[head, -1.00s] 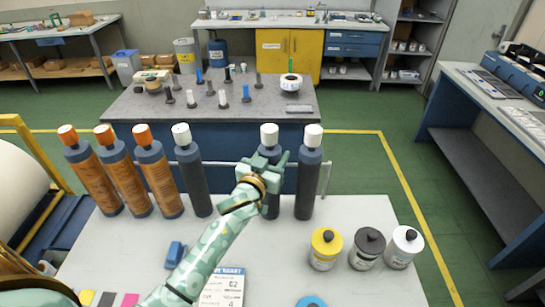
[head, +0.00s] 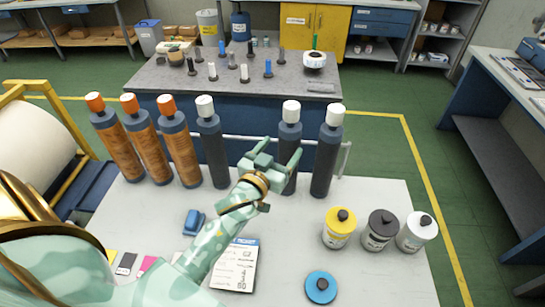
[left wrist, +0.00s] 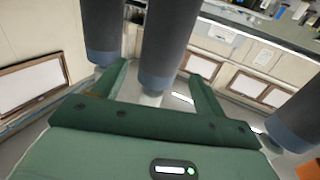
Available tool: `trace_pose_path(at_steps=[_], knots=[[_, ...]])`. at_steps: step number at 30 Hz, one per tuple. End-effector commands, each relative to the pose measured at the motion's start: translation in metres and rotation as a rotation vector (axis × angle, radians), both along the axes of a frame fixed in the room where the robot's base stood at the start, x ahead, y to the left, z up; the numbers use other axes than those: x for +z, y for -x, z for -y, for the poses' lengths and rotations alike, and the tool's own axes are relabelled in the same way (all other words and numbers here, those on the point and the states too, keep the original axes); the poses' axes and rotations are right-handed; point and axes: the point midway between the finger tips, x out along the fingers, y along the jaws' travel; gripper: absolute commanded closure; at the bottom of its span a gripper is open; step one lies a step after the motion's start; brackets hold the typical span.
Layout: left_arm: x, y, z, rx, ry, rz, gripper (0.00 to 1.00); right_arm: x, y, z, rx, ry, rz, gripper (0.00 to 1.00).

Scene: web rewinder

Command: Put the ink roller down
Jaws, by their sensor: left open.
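Three dark grey ink rollers with blue ends and white caps stand upright along the back of the light table. The middle one (head: 290,150) is closest to my left gripper (head: 281,150), whose open fingers lie in front of and to either side of it. In the left wrist view this roller (left wrist: 168,45) shows between the spread fingers of the gripper (left wrist: 160,72), with no clear contact. The right roller (head: 326,160) and the left one (head: 213,150) stand apart from the gripper. My right gripper is out of view.
Several brown rollers with orange caps (head: 180,150) stand at the left. Yellow (head: 339,234), grey (head: 379,236) and white (head: 416,238) cans stand at the right. A printed sheet (head: 235,270), a blue block (head: 194,222) and a blue disc (head: 320,287) lie in front.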

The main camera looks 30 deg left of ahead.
Motion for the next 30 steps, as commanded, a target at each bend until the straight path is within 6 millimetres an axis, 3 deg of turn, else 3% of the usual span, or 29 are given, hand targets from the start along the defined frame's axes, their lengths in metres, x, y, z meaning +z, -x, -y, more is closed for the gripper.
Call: trace_pose_path(at_steps=[3,9,30], knots=[[-0.001,0.023,0.001,0.002,0.002,-0.003,0.28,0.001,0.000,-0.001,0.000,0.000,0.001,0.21],[0.000,0.041,0.002,0.001,0.001,0.000,0.28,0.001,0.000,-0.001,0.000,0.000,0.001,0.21],[0.000,0.042,0.002,0.001,0.001,0.000,0.28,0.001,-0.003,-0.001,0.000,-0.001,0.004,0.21]])
